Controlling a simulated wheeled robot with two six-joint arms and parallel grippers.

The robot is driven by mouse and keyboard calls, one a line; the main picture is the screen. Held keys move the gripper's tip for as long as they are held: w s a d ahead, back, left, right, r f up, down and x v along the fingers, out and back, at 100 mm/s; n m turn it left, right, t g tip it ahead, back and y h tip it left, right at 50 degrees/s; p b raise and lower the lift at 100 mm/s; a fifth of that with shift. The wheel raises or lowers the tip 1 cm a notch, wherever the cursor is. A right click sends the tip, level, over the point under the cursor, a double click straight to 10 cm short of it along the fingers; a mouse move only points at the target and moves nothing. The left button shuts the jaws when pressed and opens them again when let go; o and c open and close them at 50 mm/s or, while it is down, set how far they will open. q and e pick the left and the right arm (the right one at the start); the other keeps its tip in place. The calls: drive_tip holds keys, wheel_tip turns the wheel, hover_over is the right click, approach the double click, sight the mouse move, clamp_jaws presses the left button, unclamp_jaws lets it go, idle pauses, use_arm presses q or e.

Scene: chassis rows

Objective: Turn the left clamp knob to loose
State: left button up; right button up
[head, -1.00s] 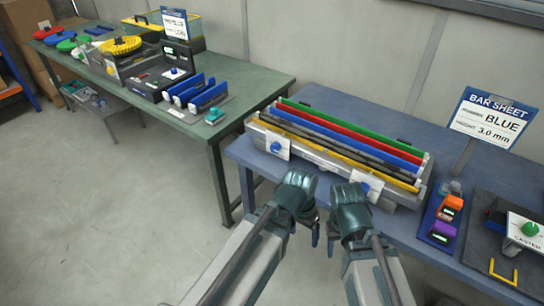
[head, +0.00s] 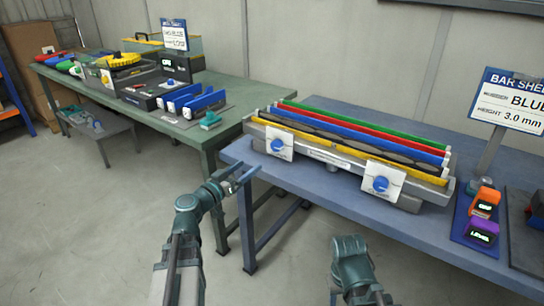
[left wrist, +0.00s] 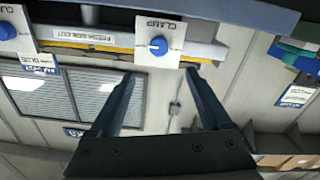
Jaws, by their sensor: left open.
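The left clamp knob (head: 277,145) is a blue dial on a white plate at the left front of the bar fixture (head: 325,157). It also shows in the left wrist view (left wrist: 158,45), under the word CLAMP; its setting is too small to read. My left gripper (head: 244,172) is open and empty, in front of the table edge, below and left of the knob. In the left wrist view its fingertips (left wrist: 160,74) point toward the knob, apart from it. The right clamp knob (head: 381,184) is on a similar plate. My right gripper (head: 351,250) is low in front of the table; its fingers are hidden.
Yellow, black, blue, red and green bars lie along the fixture on the blue table (head: 235,152). A BAR SHEET sign (head: 507,103) and orange and purple devices (head: 484,212) stand at right. A green table (head: 215,130) stands at left. Floor is clear between.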

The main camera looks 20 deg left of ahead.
sight(274, 147)
use_arm(q)
drive_tip(key=x, duration=1.4)
drive_tip(key=shift+s, duration=0.1)
clamp_jaws()
